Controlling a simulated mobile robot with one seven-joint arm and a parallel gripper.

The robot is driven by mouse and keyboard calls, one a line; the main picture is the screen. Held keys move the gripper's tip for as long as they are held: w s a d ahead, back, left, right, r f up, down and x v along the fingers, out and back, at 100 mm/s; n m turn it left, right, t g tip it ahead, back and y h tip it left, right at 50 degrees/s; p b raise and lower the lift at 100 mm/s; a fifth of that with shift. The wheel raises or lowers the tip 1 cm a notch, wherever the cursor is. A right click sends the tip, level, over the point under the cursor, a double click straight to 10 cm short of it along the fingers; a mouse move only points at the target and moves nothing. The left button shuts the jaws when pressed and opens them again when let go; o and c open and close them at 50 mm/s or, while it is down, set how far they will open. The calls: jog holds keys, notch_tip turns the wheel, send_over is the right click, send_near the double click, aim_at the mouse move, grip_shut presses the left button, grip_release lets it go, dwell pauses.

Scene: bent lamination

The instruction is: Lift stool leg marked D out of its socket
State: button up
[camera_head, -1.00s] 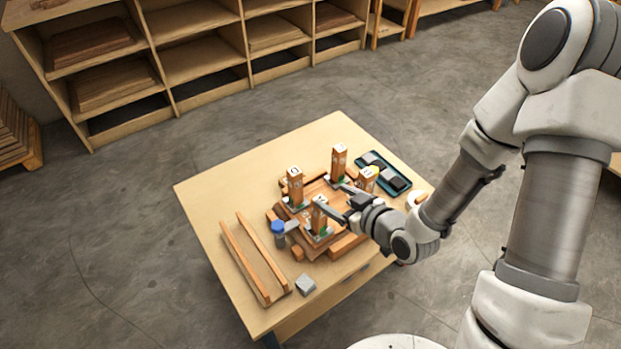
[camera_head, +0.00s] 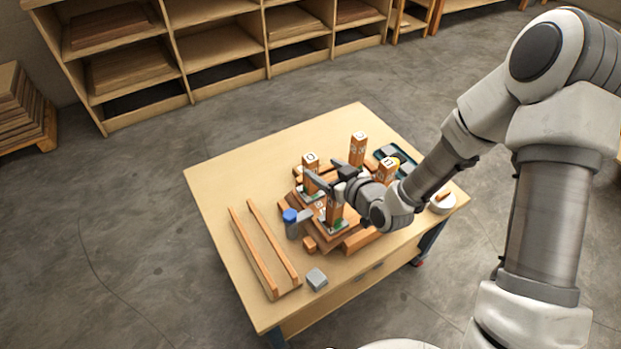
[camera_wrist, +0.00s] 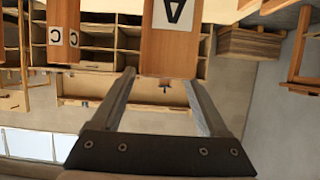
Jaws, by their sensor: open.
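A square wooden leg (camera_head: 310,175) with a white top label resembling D stands upright at the left of the wooden stool seat (camera_head: 289,209). My gripper (camera_head: 322,171) is open and level, its fingers pointing at this leg's upper part. In the wrist view a leg (camera_wrist: 170,50) stands ahead, in line with the gap between my fingers (camera_wrist: 160,85); its cut-off label looks like an inverted A, so I cannot confirm the letter. The leg's socket is mostly hidden in the head view.
Other upright legs stand at the back (camera_head: 357,150), right (camera_head: 387,170) and front (camera_head: 334,211) of the seat, close around my gripper.

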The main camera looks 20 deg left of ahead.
aim_at(314, 162)
jog(key=shift+b+x, duration=0.75)
jog(key=shift+x, duration=2.8)
jog(key=shift+r, duration=0.15)
grip_shut()
